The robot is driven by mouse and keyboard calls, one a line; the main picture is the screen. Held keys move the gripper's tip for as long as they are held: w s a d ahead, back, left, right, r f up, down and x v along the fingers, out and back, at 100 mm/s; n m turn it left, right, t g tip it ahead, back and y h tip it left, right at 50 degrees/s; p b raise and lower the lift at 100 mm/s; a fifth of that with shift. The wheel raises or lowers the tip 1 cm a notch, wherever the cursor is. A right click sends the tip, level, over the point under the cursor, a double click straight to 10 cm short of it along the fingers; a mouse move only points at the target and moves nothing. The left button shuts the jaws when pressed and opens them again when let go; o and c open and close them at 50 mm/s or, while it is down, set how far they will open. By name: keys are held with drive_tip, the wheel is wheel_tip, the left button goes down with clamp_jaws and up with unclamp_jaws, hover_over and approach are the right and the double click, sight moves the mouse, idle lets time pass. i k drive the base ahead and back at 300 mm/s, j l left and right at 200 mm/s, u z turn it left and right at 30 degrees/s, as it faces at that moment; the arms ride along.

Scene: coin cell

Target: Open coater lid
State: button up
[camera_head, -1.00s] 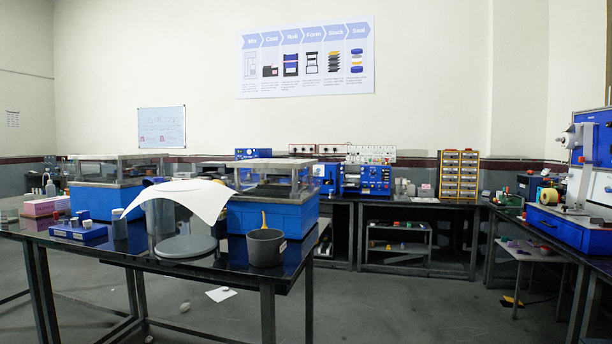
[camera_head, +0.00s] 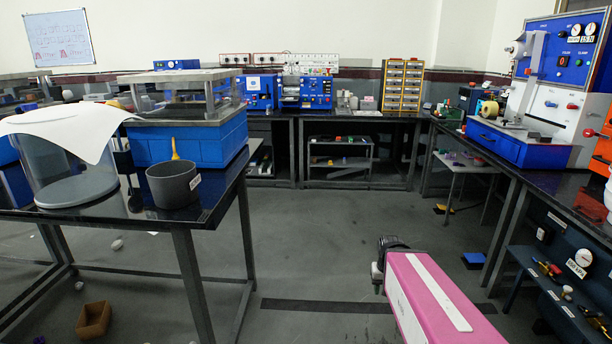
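A blue machine with a clear box-like cover and a pale top plate (camera_head: 188,75) stands on the dark table at left. I take it for the coater, though no label confirms this. Its blue body (camera_head: 190,145) is below, and the cover sits down over it. A second similar blue unit is partly visible at the left edge, mostly hidden by a white sheet. A pink arm link (camera_head: 440,305) rises from the bottom right, with a dark joint (camera_head: 393,245) at its far end. No gripper fingers can be made out. Nothing touches the blue machine.
A dark grey pot (camera_head: 173,184) stands at the front of the left table. A white sheet (camera_head: 68,128) drapes over a clear cylinder. A brown box (camera_head: 94,320) lies on the floor. Benches line the back and right. The floor (camera_head: 320,235) between them is mostly open.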

sight(247, 83)
drive_tip(key=i, duration=3.55)
drive_tip(key=i+j, duration=0.45)
drive_tip(key=i, duration=0.15)
drive_tip(key=i+j, duration=0.4)
drive_tip(key=i, duration=0.25)
